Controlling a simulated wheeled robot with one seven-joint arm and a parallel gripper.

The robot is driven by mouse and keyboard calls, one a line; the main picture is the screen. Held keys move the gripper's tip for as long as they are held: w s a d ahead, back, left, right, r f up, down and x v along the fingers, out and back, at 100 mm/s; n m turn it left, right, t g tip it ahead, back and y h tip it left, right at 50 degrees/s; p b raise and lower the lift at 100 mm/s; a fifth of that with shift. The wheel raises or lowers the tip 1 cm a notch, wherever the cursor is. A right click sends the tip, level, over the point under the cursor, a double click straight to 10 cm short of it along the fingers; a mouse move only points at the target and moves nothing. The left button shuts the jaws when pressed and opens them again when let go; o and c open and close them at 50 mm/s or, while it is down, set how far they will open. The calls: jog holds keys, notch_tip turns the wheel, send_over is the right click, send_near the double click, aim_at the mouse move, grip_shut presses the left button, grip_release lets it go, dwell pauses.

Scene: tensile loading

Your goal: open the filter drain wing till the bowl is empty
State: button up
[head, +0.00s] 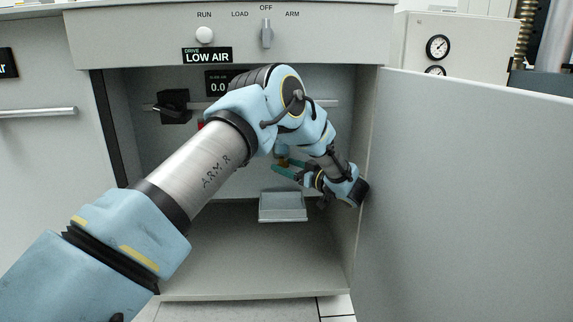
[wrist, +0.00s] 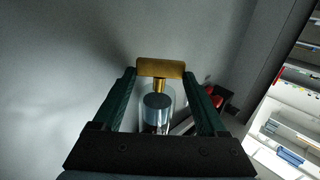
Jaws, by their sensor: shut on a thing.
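The brass drain wing (wrist: 160,67) is a short crossbar on a stem in the wrist view. My gripper (wrist: 160,75) has its dark green fingers at the two ends of the wing and is shut on it. Beyond the wing is the clear filter bowl (wrist: 170,98), with a dark grey round end inside. I cannot tell how much liquid is in it. In the head view my gripper (head: 287,172) is inside the open cabinet, and my arm hides most of the filter. How far the wing is turned cannot be told.
A grey tray (head: 282,208) stands below my gripper. The open cabinet door (head: 470,190) is close on the right of my arm. A black valve handle (head: 174,106) is at the left on a pipe. A LOW AIR sign (head: 207,56) is on the panel above.

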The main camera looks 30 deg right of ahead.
dwell(0.4)
jog(key=o, duration=1.3)
jog(key=shift+h+b, duration=0.3)
jog(key=shift+h, duration=0.2)
jog(key=s+a+m+h+b, duration=0.3)
jog(key=s+a+m+h, duration=0.3)
jog(key=s+m+h, duration=0.5)
jog(key=w+a+r+n+g+y+p, duration=0.1)
jog(key=w+a+r+g+p, duration=0.2)
jog(key=a+r+p, duration=0.5)
jog(key=w+a+r+n+g+p, duration=0.1)
jog(key=w+a+r+g+p, duration=0.2)
jog(key=a+r+p, duration=0.6)
notch_tip(320, 180, up, 3)
jog(key=g+p, duration=0.2)
jog(key=p, duration=0.4)
jog(key=shift+w+a+n+y+p, duration=0.15)
jog(key=shift+a+n+y+p, duration=0.15)
jog(key=shift+n+y+p, duration=0.1)
